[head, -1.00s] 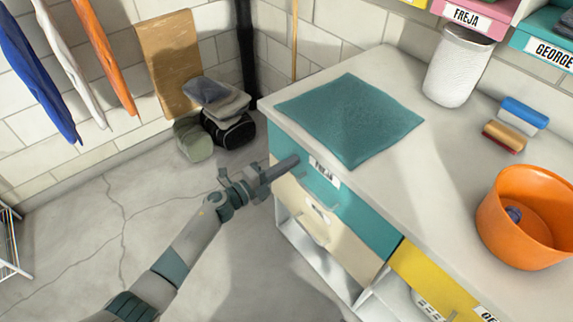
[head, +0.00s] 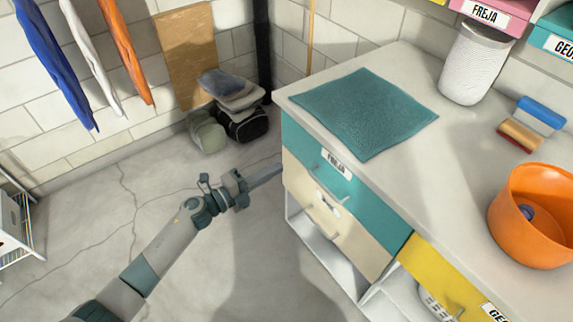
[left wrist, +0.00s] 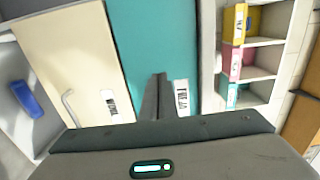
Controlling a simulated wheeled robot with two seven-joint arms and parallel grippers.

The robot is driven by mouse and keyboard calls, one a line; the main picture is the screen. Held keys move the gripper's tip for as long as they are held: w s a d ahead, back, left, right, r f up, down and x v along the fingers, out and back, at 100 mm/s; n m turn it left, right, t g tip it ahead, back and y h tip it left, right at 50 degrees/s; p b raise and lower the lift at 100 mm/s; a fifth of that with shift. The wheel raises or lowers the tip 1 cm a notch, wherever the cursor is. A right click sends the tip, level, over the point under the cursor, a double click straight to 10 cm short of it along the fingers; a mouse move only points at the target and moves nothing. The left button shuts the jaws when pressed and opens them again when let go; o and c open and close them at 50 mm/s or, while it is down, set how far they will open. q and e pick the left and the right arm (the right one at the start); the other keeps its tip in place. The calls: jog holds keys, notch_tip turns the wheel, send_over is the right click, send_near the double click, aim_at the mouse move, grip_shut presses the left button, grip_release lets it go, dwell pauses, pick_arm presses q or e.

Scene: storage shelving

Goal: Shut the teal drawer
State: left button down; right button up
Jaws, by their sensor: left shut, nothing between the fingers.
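The teal drawer (head: 375,210) is the top drawer of the cabinet under the counter's near edge. It carries a FREJA label and a bar handle. Its front looks level with the beige drawer front below, and no open drawer interior shows. In the left wrist view the teal drawer front (left wrist: 150,45) fills the middle. My left gripper (head: 279,170) is shut and empty, just left of the drawer front in the head view and seemingly apart from it. Its closed fingers (left wrist: 157,97) overlap the teal front beside the label in the wrist view. My right gripper is out of view.
A beige drawer (head: 350,238) lies below and a yellow drawer (head: 440,280) to the right. On the counter (head: 440,160) are a teal cloth (head: 365,110), an orange bucket (head: 515,240) and a white bin (head: 468,65). Bags (head: 240,120) lie by the wall.

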pick_arm(q)
jog(key=shift+v, duration=2)
jog(key=s+a+f+n+t+y, duration=0.1)
jog(key=s+a+f+n+y, duration=0.25)
jog(key=f+n, duration=0.4)
jog(key=s+a+f+n+t+y, duration=0.1)
jog(key=s+a+f+n+y, duration=0.3)
jog(key=f, duration=0.6)
jog(key=s+a+f+n+y, duration=0.3)
jog(key=f+n, duration=0.4)
jog(key=f, duration=0.1)
jog(key=s+a+f+n+g+y, duration=0.1)
jog(key=s+f+n+g, duration=0.2)
jog(key=s+f, duration=0.5)
jog(key=s+a+f+n+g+y, duration=0.1)
jog(key=s+f+n+g+y, duration=0.1)
jog(key=s+f+n, duration=0.3)
jog(key=s+f, duration=0.4)
jog(key=s, duration=0.7)
jog(key=shift+g, duration=0.4)
